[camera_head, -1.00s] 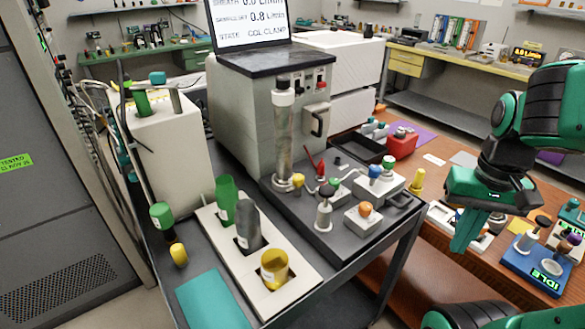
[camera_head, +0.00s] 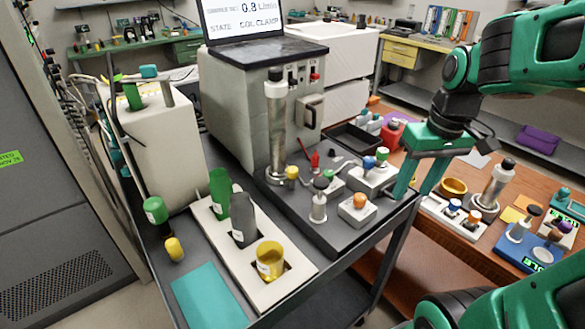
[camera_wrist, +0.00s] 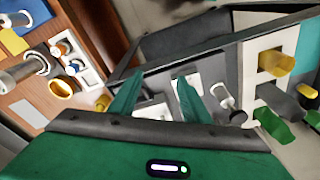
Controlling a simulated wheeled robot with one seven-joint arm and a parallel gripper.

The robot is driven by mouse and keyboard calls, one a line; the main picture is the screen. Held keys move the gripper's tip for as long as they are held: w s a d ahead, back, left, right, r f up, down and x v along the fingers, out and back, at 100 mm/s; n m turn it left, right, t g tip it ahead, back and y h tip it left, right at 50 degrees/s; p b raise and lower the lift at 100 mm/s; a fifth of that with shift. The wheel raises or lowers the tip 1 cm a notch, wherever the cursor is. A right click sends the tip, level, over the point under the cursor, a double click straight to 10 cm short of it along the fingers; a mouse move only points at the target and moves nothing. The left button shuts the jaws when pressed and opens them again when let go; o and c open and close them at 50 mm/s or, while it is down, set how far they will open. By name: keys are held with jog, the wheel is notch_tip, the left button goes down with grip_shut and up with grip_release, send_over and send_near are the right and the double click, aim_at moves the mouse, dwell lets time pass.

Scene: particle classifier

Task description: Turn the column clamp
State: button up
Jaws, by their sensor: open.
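My gripper (camera_head: 412,190) is open and empty, pointing down near the right edge of the cart, to the right of the column and lever. In the wrist view its two fingers (camera_wrist: 157,92) stand apart with nothing between them.
Knobbed valve blocks (camera_head: 372,178) and an orange-knobbed block (camera_head: 358,208) stand between my gripper and the column. A white tray (camera_head: 300,270) holds green, grey and yellow vessels. A brown bench (camera_head: 520,195) with small instruments lies at the right.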

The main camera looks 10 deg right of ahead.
jog(key=w+a+r+n+t+y, duration=0.1)
jog(key=w+a+r+n, duration=0.1)
jog(key=w+a+n, duration=0.65)
jog(key=n+y, duration=0.2)
jog(key=n, duration=0.1)
send_near(293, 169)
jog(key=shift+t, duration=0.3)
jog(key=x, duration=0.8)
jog(key=shift+s+f, duration=0.15)
jog(key=shift+f, duration=0.25)
jog(key=shift+m, duration=0.25)
jog(key=c, duration=1)
